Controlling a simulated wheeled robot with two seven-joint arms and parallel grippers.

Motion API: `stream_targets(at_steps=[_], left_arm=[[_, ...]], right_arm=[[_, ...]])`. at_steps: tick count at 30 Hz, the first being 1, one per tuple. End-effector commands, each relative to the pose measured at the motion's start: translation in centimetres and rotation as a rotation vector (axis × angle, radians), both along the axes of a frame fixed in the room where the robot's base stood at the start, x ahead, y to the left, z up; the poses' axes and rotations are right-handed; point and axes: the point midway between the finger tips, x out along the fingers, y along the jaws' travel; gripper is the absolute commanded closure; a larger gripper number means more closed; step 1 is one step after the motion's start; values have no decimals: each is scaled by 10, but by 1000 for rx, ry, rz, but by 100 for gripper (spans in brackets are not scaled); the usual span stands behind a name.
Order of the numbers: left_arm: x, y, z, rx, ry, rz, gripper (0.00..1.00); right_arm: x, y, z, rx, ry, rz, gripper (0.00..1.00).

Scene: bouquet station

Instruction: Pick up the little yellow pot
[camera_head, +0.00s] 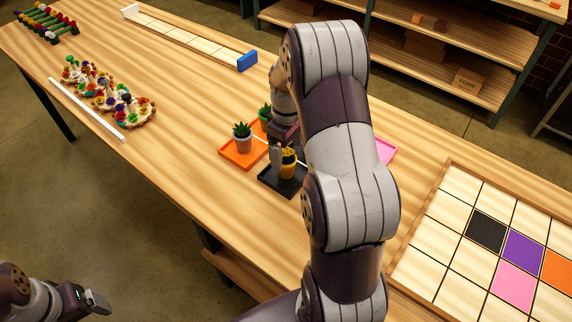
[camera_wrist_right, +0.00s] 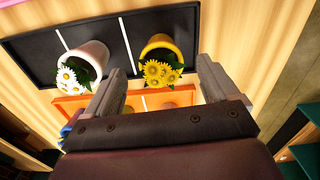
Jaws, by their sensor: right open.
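The little yellow pot (camera_wrist_right: 160,40) holds yellow sunflowers and stands on a black tray (camera_wrist_right: 38,45) with white divider lines. In the head view, the yellow pot (camera_head: 288,168) is partly covered by my right gripper (camera_head: 283,153). My right gripper (camera_wrist_right: 162,67) is open, and its fingers point toward the yellow pot from either side of the flowers in the wrist view. I cannot tell whether the fingers touch the pot. A white pot (camera_wrist_right: 92,53) with daisies stands to its left on the same tray. My left gripper (camera_head: 92,300) is far off at the lower left, away from the table.
An orange tray (camera_head: 238,160) with green-planted pots adjoins the black tray. A pink tray (camera_head: 386,151) shows behind my right arm. Flower wreaths (camera_head: 135,112) and a white bar (camera_head: 86,108) lie left. A tile grid (camera_head: 462,255) is at right. Bare wood lies between.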

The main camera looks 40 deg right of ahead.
Motion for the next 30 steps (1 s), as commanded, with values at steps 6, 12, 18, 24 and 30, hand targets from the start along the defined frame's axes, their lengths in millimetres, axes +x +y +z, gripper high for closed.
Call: stream_targets(at_steps=[6, 12, 18, 24, 30], left_arm=[[0, 0, 6, 0, 0, 0, 15], [0, 0, 6, 0, 0, 0, 15], [0, 0, 6, 0, 0, 0, 15], [0, 0, 6, 0, 0, 0, 15], [0, 0, 5, 0, 0, 0, 15]], right_arm=[[0, 3, -36, 1, 3, 1, 12], [1, 3, -41, 0, 0, 0, 12], [1, 3, -40, 0, 0, 0, 61], [1, 3, -40, -1, 0, 0, 86], [1, 2, -36, -1, -1, 0, 86]])
